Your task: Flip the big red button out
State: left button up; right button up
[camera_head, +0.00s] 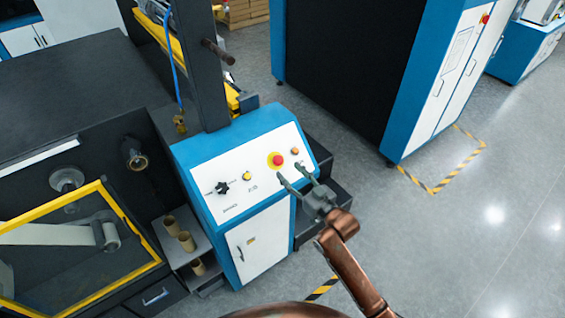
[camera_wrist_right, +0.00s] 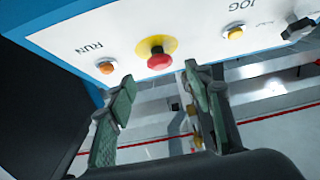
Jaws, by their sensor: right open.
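The big red button (camera_head: 277,160) sits on a yellow round base on the white sloped control panel (camera_head: 235,192) of a blue cabinet. It also shows in the right wrist view (camera_wrist_right: 158,60), at the top middle, unobstructed. My right gripper (camera_head: 291,173) is open, with its fingertips just in front of and below the button, apart from it. In the right wrist view its two fingers (camera_wrist_right: 163,88) stand on either side below the button, with nothing between them. My left gripper is not in view.
An orange RUN button (camera_wrist_right: 107,67) and a JOG button (camera_wrist_right: 235,32) flank the red button. A black knob (camera_head: 222,187) is at the panel's left. A dark post (camera_head: 204,70) rises behind the panel. Floor at right is clear.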

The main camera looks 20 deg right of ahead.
aim_at(280, 162)
jog(key=p+x, duration=0.1)
jog(key=x, duration=0.4)
jog(key=shift+w+a, duration=0.1)
jog(key=shift+w, duration=0.2)
jog(key=shift+c, duration=0.3)
grip_shut()
